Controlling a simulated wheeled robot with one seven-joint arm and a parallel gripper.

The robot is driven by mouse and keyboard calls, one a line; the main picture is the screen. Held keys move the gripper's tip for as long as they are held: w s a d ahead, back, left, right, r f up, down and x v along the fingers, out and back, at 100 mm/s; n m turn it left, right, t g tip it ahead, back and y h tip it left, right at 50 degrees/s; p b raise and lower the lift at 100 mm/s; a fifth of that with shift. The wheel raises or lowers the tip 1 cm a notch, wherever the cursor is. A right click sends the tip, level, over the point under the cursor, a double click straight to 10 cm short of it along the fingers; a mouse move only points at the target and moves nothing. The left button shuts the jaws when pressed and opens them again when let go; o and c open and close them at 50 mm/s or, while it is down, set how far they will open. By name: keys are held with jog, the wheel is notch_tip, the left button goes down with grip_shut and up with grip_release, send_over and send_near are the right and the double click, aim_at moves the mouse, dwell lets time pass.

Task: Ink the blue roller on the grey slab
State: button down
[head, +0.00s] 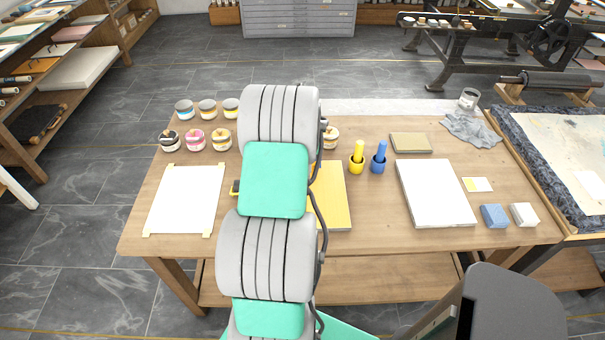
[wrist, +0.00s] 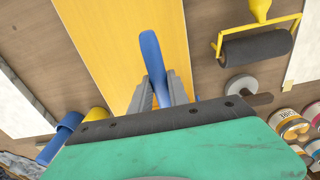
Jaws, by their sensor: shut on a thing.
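In the wrist view my gripper (wrist: 158,90) is shut on a blue handle (wrist: 152,52), which I take to be the blue roller's. Its drum is not visible there. In the head view my arm hides both gripper and roller. A pale, whitish-grey slab (head: 435,193) lies right of centre on the table; part of it shows at the left of the wrist view (wrist: 22,105). I cannot tell if it is the grey slab. The gripper is over a yellow slab (wrist: 105,35), partly hidden in the head view (head: 333,200). I cannot tell if the roller touches it.
A yellow-framed roller (wrist: 257,47) lies beside the yellow slab. Ink tins (head: 195,140) stand at the back left, near a white sheet (head: 185,200). Blue (head: 494,215) and white (head: 524,214) blocks lie at right.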

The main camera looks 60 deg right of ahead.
notch_tip(320, 180, up, 3)
jog(key=shift+f+p, duration=0.2)
jog(key=shift+p, duration=0.25)
jog(key=shift+f, duration=0.1)
